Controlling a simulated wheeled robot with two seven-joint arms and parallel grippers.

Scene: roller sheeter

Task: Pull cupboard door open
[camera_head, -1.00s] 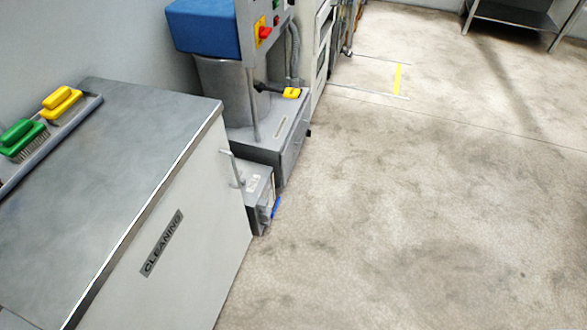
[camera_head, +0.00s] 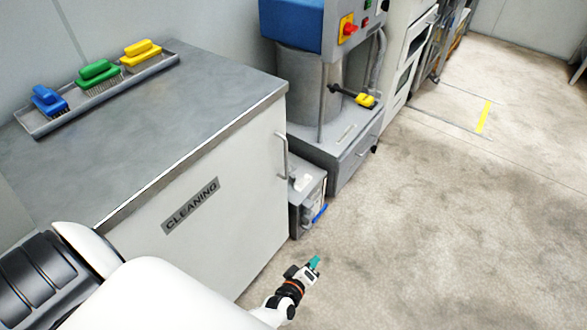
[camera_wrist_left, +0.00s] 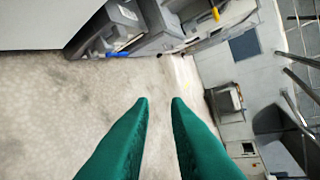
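The cupboard has a white front door (camera_head: 235,190) with a dark "CLEANING" label, and the door looks closed. Its vertical bar handle (camera_head: 284,156) is at the door's right edge, near the top. My left gripper (camera_head: 314,263) is low in front of the door, below and to the right of the handle, and apart from it. In the left wrist view its two green fingers (camera_wrist_left: 160,101) stand apart with nothing between them. The handle does not show there. A pale panel (camera_wrist_left: 45,22) at that view's top left looks like the cupboard. My right gripper is not in view.
A tray (camera_head: 38,128) with blue, green and yellow brushes lies on the cupboard's grey top (camera_head: 150,118). A small grey box (camera_head: 308,190) and a machine with a blue top (camera_head: 292,28) stand beyond the cupboard. The floor (camera_head: 430,220) to the right is clear.

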